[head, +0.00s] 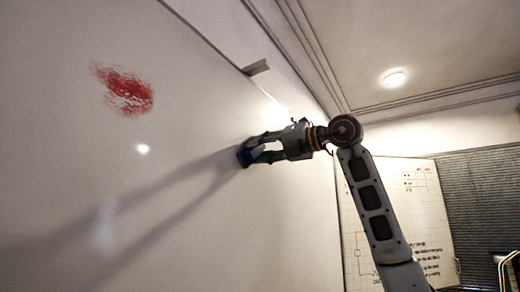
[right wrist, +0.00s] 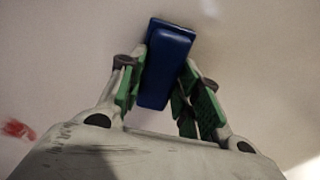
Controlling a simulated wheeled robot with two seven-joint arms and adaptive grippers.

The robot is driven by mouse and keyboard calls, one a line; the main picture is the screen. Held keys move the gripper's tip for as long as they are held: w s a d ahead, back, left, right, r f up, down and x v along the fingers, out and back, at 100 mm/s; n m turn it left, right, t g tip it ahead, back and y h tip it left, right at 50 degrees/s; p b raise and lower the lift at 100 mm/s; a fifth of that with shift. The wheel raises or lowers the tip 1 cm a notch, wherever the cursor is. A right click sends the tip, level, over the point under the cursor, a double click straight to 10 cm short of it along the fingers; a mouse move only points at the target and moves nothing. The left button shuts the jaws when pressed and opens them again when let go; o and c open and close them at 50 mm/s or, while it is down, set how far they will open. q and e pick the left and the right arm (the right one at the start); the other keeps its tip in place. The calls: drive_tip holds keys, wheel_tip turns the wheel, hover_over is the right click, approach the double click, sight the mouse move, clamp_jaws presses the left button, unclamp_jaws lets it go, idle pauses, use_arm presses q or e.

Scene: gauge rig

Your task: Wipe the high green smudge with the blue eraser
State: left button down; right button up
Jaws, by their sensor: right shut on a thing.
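My right gripper (head: 262,148) is shut on the blue eraser (head: 244,154) and holds it at the whiteboard (head: 190,120). I cannot tell for sure whether the eraser touches the board. In the right wrist view the eraser (right wrist: 168,62) sits between the green-padded fingers (right wrist: 162,95), with its far end against or close to the white surface. No green smudge shows in either view; the eraser and gripper could hide part of the board. A red smudge (head: 124,90) is on the board at upper left, clear of the gripper. My left gripper is not in view.
The red smudge (right wrist: 18,129) also shows at the left edge of the right wrist view. A small grey bracket (head: 257,67) sits on the board's upper edge. A second board with writing (head: 418,225) and a grey slatted panel (head: 488,200) stand at right.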

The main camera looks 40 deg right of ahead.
drive_tip(key=shift+w+d, duration=0.25)
drive_tip(key=shift+d, duration=0.25)
drive_tip(key=shift+w+d, duration=0.25)
drive_tip(key=shift+d, duration=0.25)
drive_tip(key=shift+d, duration=0.15)
drive_tip(key=shift+w+d, duration=0.35)
drive_tip(key=shift+d, duration=0.4)
drive_tip(key=shift+w+d, duration=0.3)
drive_tip(key=shift+d, duration=0.45)
drive_tip(key=shift+a, duration=0.2)
drive_tip(key=shift+s+a, duration=0.35)
drive_tip(key=shift+a, duration=0.4)
drive_tip(key=shift+s+a, duration=0.35)
drive_tip(key=shift+a, duration=0.35)
drive_tip(key=shift+a, duration=0.1)
drive_tip(key=shift+s+a, duration=0.3)
drive_tip(key=shift+a, duration=0.45)
drive_tip(key=shift+s+a, duration=0.3)
drive_tip(key=shift+a, duration=0.4)
drive_tip(key=shift+a, duration=0.1)
drive_tip(key=shift+s+a, duration=0.35)
drive_tip(key=shift+a, duration=0.4)
drive_tip(key=shift+s+a, duration=0.35)
drive_tip(key=shift+a, duration=0.4)
